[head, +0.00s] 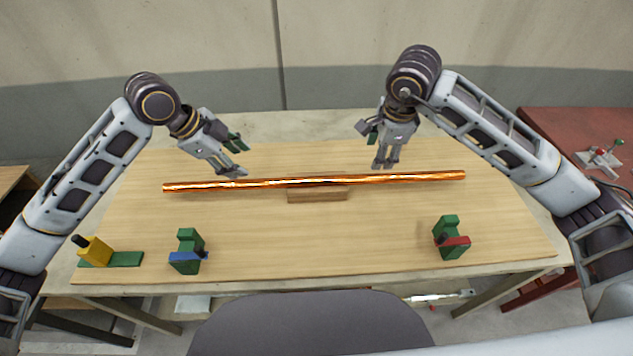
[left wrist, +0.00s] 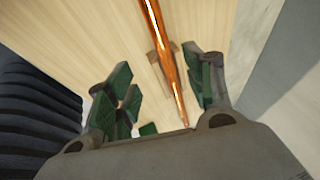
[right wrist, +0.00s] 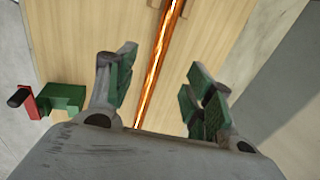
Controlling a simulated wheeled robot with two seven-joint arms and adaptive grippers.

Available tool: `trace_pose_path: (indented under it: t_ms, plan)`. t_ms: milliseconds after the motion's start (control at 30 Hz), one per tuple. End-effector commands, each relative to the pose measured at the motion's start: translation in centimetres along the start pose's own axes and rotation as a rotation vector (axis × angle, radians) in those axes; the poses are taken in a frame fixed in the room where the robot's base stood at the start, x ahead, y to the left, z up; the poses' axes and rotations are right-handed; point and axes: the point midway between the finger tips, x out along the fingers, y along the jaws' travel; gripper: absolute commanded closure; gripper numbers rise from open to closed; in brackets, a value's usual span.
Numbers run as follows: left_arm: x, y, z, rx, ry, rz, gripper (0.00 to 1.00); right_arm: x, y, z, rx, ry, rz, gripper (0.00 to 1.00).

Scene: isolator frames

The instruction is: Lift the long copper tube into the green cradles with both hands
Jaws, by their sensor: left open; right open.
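A long copper tube (head: 250,184) lies across the table on a low wooden block (head: 318,195), slightly higher at its right end. Two green cradles stand nearer the front edge: the left one (head: 188,246) has a blue part, the right one (head: 449,238) a red part. My left gripper (head: 238,160) is open above and behind the tube's left half; in the left wrist view the tube (left wrist: 165,50) runs between its green-padded fingers. My right gripper (head: 385,163) is open behind the tube's right half; in the right wrist view the tube (right wrist: 155,70) passes between its fingers. Neither gripper holds anything.
A yellow block with a black knob on a green base (head: 97,252) stands at the table's front left. A red table (head: 585,135) with a small fixture is at the right. The wooden tabletop (head: 320,245) between the cradles is clear.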

Motion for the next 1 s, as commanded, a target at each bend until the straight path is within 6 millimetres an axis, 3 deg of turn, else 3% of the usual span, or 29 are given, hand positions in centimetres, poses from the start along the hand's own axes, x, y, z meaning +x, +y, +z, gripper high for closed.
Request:
trace_pose_path:
  t_ms: [133,733,1000]
  plan:
    - [1.0,0.3,0.4,0.0,0.0,0.0,0.47,1.1,0.3,0.0,0.0,0.001,-0.001,0.47]
    - [1.3,0.3,0.4,0.0,0.0,0.0,0.47,1.4,0.3,0.0,0.0,0.001,0.0,0.47]
    - [3.1,0.3,0.4,0.0,0.0,0.002,0.47,3.2,0.3,0.0,0.001,0.001,0.002,0.47]
